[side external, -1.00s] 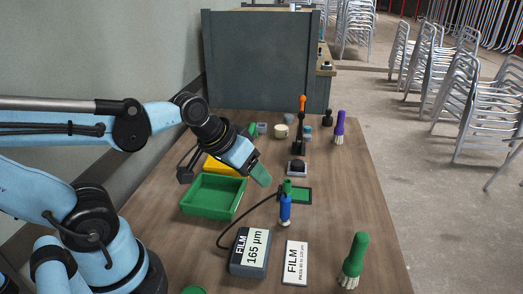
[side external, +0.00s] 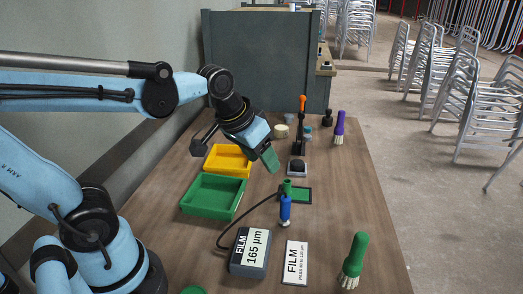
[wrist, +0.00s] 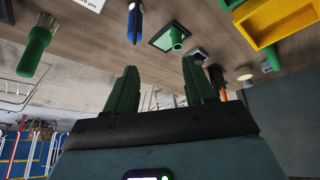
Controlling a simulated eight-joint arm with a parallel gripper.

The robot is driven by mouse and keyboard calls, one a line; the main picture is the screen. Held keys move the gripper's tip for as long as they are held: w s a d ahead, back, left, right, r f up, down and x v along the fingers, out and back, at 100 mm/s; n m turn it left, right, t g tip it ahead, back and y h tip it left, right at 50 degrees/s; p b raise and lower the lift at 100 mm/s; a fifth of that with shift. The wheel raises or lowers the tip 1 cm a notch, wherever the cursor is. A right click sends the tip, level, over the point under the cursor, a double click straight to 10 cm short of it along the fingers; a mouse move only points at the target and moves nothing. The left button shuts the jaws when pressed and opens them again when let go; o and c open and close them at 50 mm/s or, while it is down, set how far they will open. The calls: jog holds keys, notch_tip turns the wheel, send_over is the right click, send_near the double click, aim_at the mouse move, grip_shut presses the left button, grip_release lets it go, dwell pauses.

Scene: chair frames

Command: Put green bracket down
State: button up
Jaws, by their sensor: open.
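My gripper (side external: 269,158) is open, with green fingers, and is held above the table to the right of the yellow tray. In the wrist view the two fingers (wrist: 160,65) stand apart with nothing between them. A green upright piece (side external: 287,185) stands on a dark green-edged plate (side external: 303,195); it also shows in the wrist view (wrist: 177,36). A small green object (wrist: 270,64) lies near the yellow tray in the wrist view; my arm hides that spot in the side view. I cannot tell which of these is the green bracket.
A green tray (side external: 239,200) and a yellow tray (side external: 246,168) stand on the left. A blue-handled tool (side external: 285,210), a film box (side external: 250,262), a film card (side external: 295,262) and a green brush (side external: 355,258) are in front. An orange-topped lever (side external: 302,118) stands behind. The right middle is clear.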

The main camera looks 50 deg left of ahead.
jog(key=w+a+n+g, duration=0.2)
jog(key=w+g, duration=0.1)
jog(key=w, duration=0.3)
jog(key=n+g, duration=0.2)
send_over(287, 181)
notch_tip(287, 181, down, 3)
jog(key=f, duration=0.6)
jog(key=shift+w+d+f, duration=0.1)
jog(key=shift+w+f, duration=0.1)
jog(key=shift+f, duration=0.15)
jog(key=shift+s+f, duration=0.2)
jog(key=shift+f, duration=2.55)
jog(key=shift+c, duration=0.3)
grip_shut()
